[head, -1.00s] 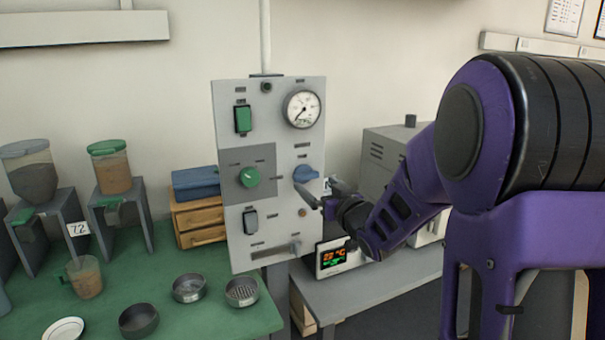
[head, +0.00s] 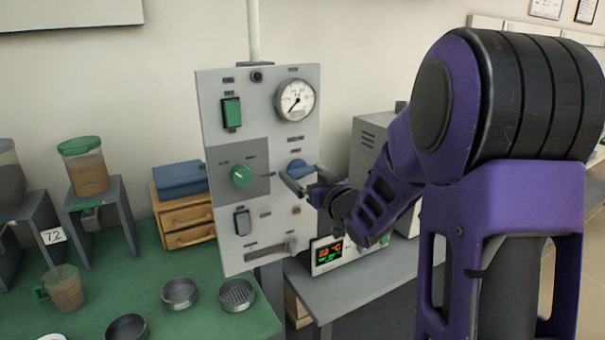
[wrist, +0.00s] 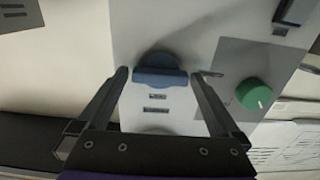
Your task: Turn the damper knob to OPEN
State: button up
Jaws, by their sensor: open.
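An upright light-grey control panel (head: 220,165) carries a blue knob (head: 297,166) on its right side and a green knob (head: 241,176) left of it. Their labels are too small to read, so I cannot tell which is the damper. My gripper (head: 301,182) is open at the blue knob, partly covering it in the head view. In the wrist view, the blue knob (wrist: 160,77) sits between the two spread fingers of my gripper (wrist: 161,76), with gaps on both sides. The green knob (wrist: 254,94) is outside the fingers, to the right.
A round gauge (head: 295,99), a green switch (head: 231,112), a dark switch (head: 242,222) and a lower slider (head: 290,246) are also on the panel. A lit display unit (head: 329,255) stands just below my gripper. The green bench (head: 205,318) holds several pans and hoppers.

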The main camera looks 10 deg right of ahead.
jog(key=c, duration=1.1)
jog(key=shift+c, duration=0.2)
jog(key=shift+m, duration=0.3)
jog(key=m+p, duration=0.1)
jog(key=m, duration=0.2)
jog(key=shift+r+m, duration=0.15)
jog(key=shift+m, duration=0.15)
jog(key=m+p, duration=0.2)
jog(key=m, duration=0.2)
jog(key=shift+d, duration=0.1)
jog(key=m+p, duration=0.2)
jog(key=m, duration=0.3)
jog(key=m+p, duration=0.1)
jog(key=m, duration=0.3)
jog(key=shift+m, duration=0.3)
